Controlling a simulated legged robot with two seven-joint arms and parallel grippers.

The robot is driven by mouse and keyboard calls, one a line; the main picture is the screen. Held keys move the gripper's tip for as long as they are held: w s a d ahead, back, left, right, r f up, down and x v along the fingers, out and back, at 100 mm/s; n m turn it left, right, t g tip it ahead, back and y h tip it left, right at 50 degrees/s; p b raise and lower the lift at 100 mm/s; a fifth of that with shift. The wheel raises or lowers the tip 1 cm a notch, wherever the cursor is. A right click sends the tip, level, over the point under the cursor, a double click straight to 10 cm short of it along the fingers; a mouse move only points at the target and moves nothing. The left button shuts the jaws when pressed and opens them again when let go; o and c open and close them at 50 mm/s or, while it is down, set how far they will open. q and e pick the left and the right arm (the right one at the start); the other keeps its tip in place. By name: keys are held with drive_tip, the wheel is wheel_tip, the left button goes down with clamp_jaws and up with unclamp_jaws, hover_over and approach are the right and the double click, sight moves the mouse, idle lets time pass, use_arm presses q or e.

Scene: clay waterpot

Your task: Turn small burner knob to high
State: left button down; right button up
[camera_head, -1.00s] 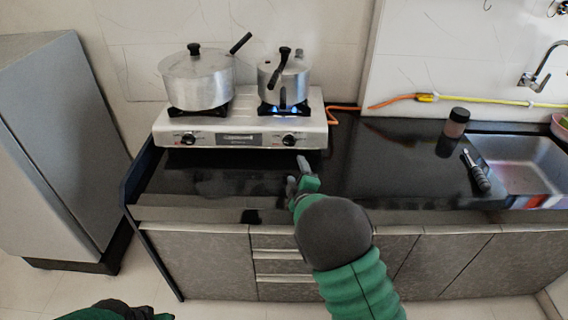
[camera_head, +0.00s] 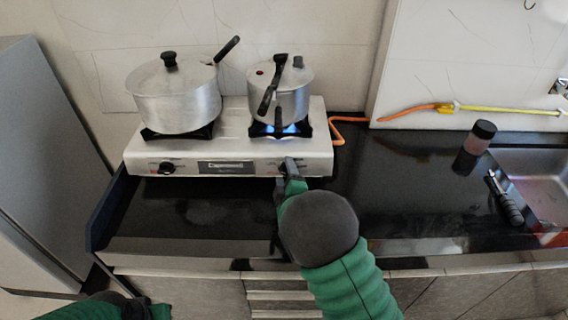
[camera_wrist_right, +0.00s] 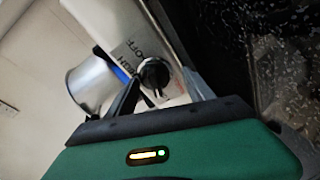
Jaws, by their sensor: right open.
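The small burner's black round knob (camera_wrist_right: 155,72) is on the white front panel of the stove (camera_head: 230,150), at the right end. In the right wrist view it sits between my right gripper's open fingers (camera_wrist_right: 158,78), beside "OFF" lettering. I cannot tell whether the fingers touch it. In the head view my right gripper (camera_head: 285,174) is at the panel and largely covers the knob. The small burner (camera_head: 290,129) has a blue flame under a small pot (camera_head: 292,100). Part of my left arm shows at the bottom left; its fingers are not clear.
A large lidded pot (camera_head: 178,103) stands on the left burner, above the other knob (camera_head: 167,168). An orange hose (camera_head: 352,119) runs right of the stove. A dark-capped jar (camera_head: 480,137) and a black-handled tool (camera_head: 508,205) are near the sink. The counter (camera_head: 390,185) before them is clear.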

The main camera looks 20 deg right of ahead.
drive_tip(key=shift+r, duration=0.15)
drive_tip(key=shift+s+a+r, duration=0.1)
drive_tip(key=shift+s+r, duration=0.1)
drive_tip(key=shift+s, duration=0.1)
drive_tip(key=shift+w+a+f, duration=0.1)
drive_tip(key=c, duration=0.5)
clamp_jaws()
drive_tip(key=shift+f, duration=0.1)
